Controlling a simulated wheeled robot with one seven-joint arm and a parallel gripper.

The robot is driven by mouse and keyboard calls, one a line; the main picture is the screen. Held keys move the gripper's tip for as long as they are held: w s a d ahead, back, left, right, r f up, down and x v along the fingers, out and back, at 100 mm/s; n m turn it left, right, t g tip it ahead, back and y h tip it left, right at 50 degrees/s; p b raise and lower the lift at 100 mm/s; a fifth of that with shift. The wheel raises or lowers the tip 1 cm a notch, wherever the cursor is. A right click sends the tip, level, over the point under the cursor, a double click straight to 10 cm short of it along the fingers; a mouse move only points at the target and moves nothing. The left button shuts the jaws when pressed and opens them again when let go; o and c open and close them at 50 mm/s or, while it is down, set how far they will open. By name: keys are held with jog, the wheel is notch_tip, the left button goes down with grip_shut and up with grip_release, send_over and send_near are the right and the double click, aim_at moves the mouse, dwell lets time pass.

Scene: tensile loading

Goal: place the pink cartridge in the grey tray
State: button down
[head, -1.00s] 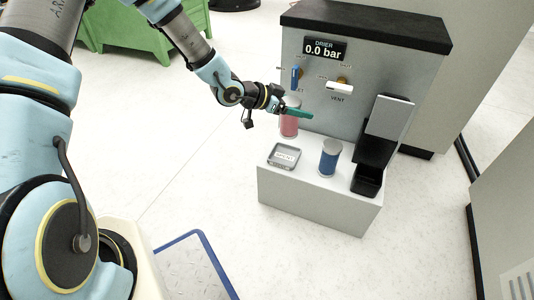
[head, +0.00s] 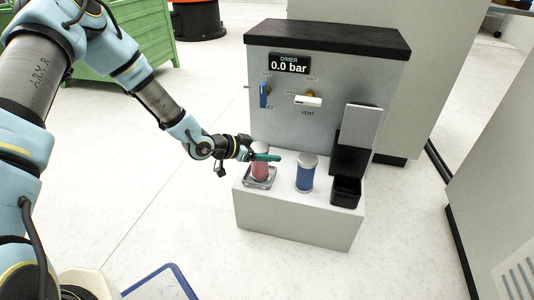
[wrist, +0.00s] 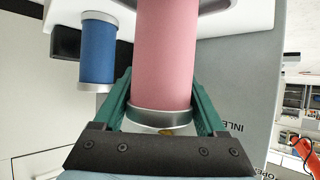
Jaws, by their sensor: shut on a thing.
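The pink cartridge (head: 260,170) is upright, with its lower end over or in the small grey tray (head: 261,184) on the white ledge. Whether its base touches the tray floor is hard to tell. My gripper (head: 264,157) has green fingers closed around the cartridge near its upper end. In the wrist view, the fingers (wrist: 160,108) stand on both sides of the pink cartridge (wrist: 165,60), by its metal end band. The view there looks inverted, and the tray is only partly visible behind the cartridge.
A blue cartridge (head: 305,174) stands upright just right of the tray; it also shows in the wrist view (wrist: 98,52). A black holder (head: 346,190) is farther right. The drier panel (head: 330,110) rises behind, with a blue lever (head: 263,94) and white vent lever (head: 308,101).

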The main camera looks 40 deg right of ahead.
jog(key=shift+f, duration=0.1)
grip_release()
jog(key=shift+a+r, duration=0.1)
jog(key=shift+r, duration=0.15)
jog(key=p+v, duration=0.4)
jog(key=v, duration=0.7)
jog(key=shift+a, duration=0.35)
jog(key=shift+w+r, duration=0.1)
jog(key=shift+w, duration=0.05)
